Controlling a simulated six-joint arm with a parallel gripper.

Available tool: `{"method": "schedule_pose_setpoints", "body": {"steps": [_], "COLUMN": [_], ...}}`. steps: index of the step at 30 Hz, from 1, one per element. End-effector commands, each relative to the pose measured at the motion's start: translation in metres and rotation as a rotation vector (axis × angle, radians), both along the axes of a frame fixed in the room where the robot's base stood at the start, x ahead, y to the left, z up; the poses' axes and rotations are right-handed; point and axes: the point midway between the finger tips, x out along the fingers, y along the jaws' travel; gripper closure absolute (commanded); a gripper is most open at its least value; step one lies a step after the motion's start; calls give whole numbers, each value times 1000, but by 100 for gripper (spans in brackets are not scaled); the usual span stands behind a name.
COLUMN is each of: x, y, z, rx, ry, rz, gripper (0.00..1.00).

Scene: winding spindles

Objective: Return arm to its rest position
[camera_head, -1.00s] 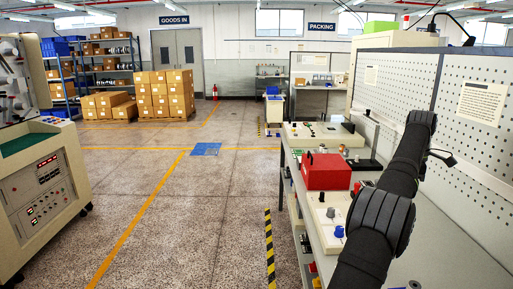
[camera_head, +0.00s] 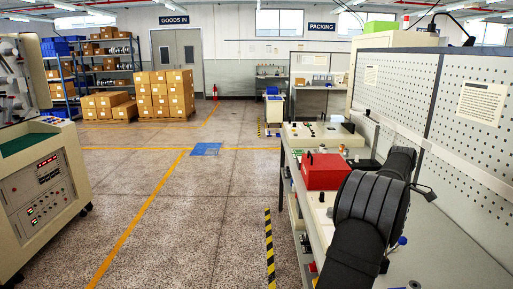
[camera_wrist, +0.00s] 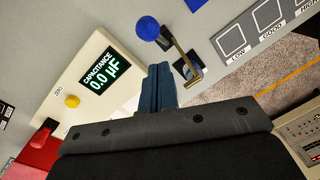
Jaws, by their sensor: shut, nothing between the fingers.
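My black arm (camera_head: 368,225) reaches up from the bottom right over the workbench in the head view. The arm hides its own fingers there. In the wrist view my gripper (camera_wrist: 160,72) has its two dark blue fingers together, with nothing between them. It is over the bench between a cream capacitance meter (camera_wrist: 75,115), reading 0.0 µF, and a metal lever with a blue ball knob (camera_wrist: 148,28). The fingertips appear close to the lever in the picture; I cannot tell whether they touch it.
A red box (camera_head: 323,171) stands on the bench left of my arm. A perforated panel (camera_head: 470,130) with a notice rises on the right. A cream machine (camera_head: 40,185) stands at the far left. The floor (camera_head: 180,240) between is open.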

Motion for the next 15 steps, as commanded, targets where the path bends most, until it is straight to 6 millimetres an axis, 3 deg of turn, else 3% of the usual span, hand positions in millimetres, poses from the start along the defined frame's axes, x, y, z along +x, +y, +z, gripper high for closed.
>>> {"method": "schedule_pose_setpoints", "body": {"steps": [7,15], "x": [-5,-4], "y": [31,50], "z": [-11,-16], "rx": [-30,-224], "ry": [0,-1], "rz": [4,7], "gripper": [100,100]}}
